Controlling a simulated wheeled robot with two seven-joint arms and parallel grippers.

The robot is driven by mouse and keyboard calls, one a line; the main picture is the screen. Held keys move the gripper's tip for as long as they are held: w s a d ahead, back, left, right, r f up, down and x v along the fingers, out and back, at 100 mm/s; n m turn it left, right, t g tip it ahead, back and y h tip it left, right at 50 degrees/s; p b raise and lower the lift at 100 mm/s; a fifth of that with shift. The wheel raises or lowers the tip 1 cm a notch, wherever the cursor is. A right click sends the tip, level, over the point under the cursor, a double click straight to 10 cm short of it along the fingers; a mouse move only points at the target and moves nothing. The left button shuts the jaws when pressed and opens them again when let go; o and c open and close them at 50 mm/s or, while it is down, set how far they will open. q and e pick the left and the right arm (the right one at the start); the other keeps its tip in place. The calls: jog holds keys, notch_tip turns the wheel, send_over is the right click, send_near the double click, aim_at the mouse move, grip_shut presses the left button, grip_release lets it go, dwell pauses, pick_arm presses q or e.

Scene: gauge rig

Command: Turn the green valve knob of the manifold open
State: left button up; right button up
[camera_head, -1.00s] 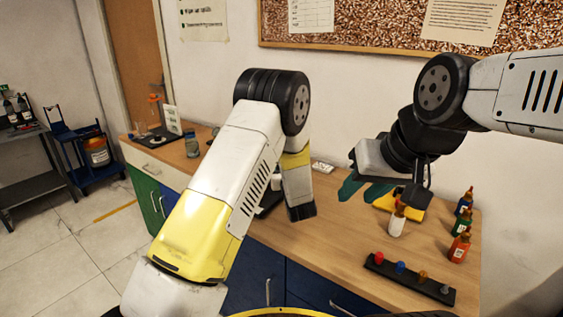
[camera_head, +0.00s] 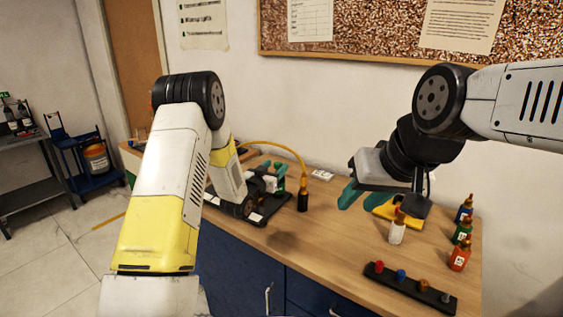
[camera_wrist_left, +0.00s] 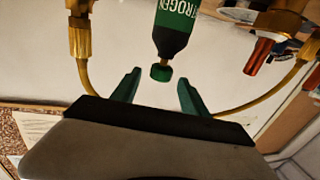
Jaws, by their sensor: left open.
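The green valve knob (camera_wrist_left: 161,72) shows in the left wrist view at the end of a dark cylinder with a green band lettered "TROGEN" (camera_wrist_left: 174,22). My left gripper (camera_wrist_left: 159,78) is open, one green finger on each side of the knob in the picture. I see no contact, and the depth between fingertips and knob is unclear. In the head view the left arm covers part of the rig, whose black base (camera_head: 268,211) shows on the bench; the left fingertips are hard to make out there. My right gripper (camera_head: 361,198) is open, its teal fingers apart and empty above the bench.
A yellow hose (camera_head: 275,144) arches over the rig to a black fitting (camera_head: 303,196). Several small bottles (camera_head: 460,250) and a black strip with coloured knobs (camera_head: 410,288) stand at the right. The bench (camera_head: 320,245) is clear at centre front.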

pick_arm(q)
jog(key=x, duration=0.6)
grip_shut()
